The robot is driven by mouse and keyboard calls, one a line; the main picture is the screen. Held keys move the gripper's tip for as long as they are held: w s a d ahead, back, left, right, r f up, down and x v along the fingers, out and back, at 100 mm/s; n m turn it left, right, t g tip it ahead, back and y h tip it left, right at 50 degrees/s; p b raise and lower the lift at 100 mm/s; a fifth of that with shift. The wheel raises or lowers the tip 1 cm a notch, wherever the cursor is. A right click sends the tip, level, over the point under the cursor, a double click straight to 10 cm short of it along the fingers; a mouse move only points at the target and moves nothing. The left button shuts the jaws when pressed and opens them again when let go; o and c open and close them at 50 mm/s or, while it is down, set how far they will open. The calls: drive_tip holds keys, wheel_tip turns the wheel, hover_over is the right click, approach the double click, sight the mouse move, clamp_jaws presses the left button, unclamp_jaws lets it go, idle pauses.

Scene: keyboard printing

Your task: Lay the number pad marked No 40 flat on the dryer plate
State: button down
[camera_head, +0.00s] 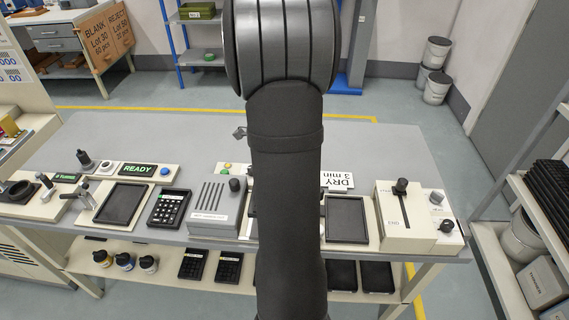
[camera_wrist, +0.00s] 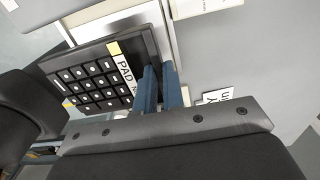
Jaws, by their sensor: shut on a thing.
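In the wrist view, my gripper (camera_wrist: 160,88) has its blue fingers shut on the edge of a black number pad (camera_wrist: 92,82) with round white marks on its keys. The pad's white label reads "PAD N"; the rest is covered, so I cannot read its number. In the head view my arm hides the gripper and the held pad.
Left of my arm stand a grey slotted box (camera_head: 212,208), another black number pad (camera_head: 169,208) and a dark plate (camera_head: 123,204) near a READY display (camera_head: 138,169). A cream box with a lever (camera_head: 405,217) stands at right. The table's back is mostly clear.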

drive_tip(key=shift+f, duration=3.5)
drive_tip(key=shift+f, duration=0.4)
drive_tip(key=c, duration=1.5)
unclamp_jaws()
drive_tip(key=shift+o, duration=0.2)
drive_tip(key=shift+r, duration=3.55)
drive_tip(key=shift+f, duration=0.1)
wheel_tip(320, 180, down, 7)
drive_tip(key=shift+r, duration=0.1)
